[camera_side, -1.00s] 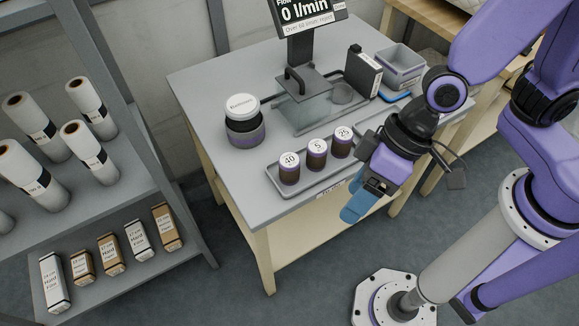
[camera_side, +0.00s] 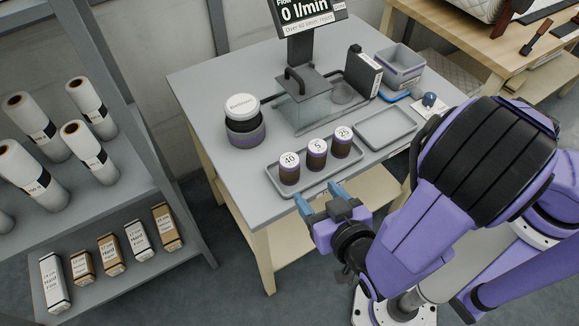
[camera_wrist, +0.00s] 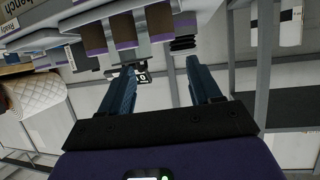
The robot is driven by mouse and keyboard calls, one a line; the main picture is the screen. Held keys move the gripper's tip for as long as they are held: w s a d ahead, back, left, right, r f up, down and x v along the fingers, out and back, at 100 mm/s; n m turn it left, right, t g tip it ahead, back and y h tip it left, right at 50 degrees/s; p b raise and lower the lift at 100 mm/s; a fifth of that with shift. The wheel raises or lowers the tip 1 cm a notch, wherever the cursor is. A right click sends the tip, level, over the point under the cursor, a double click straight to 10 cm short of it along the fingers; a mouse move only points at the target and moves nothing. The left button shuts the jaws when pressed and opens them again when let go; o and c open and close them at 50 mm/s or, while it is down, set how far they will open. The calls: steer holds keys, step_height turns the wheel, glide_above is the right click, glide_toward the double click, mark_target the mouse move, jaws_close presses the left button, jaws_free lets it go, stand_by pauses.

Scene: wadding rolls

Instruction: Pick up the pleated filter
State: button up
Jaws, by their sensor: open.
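Three brown cylinders with white numbered lids stand in a grey tray (camera_side: 279,188) on the bench: "40" (camera_side: 289,174), "5" (camera_side: 316,161) and "25" (camera_side: 341,149). They look like filters, but I cannot make out which is pleated. My gripper (camera_side: 319,196) is open and empty, its blue fingers just off the tray's front edge, pointing towards the cylinders without visibly touching. In the wrist view, brown cylinders with purple bands (camera_wrist: 125,30) show at the top beyond my fingertips (camera_wrist: 161,66).
An empty tray (camera_side: 385,128) lies right of the filter tray. A dark round container with a white lid (camera_side: 242,106) stands left. Behind are a clear-walled fixture (camera_side: 305,108), a black box (camera_side: 362,72) and a grey bin (camera_side: 400,66). A shelf with rolls (camera_side: 30,115) stands left.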

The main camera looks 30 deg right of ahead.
glide_toward(286, 158)
steer(key=w+f, duration=0.1)
steer(key=w+d+f, duration=0.1)
steer(key=w, duration=0.1)
steer(key=w+f, duration=0.1)
steer(key=shift+w+d+f, duration=0.1)
steer(key=shift+w+d, duration=0.1)
steer(key=shift+d, duration=0.15)
steer(key=shift+a+x, duration=0.1)
steer(key=shift+x, duration=1.5)
steer(key=shift+a+x, duration=0.15)
steer(key=shift+x, duration=1.5)
steer(key=c, duration=0.7)
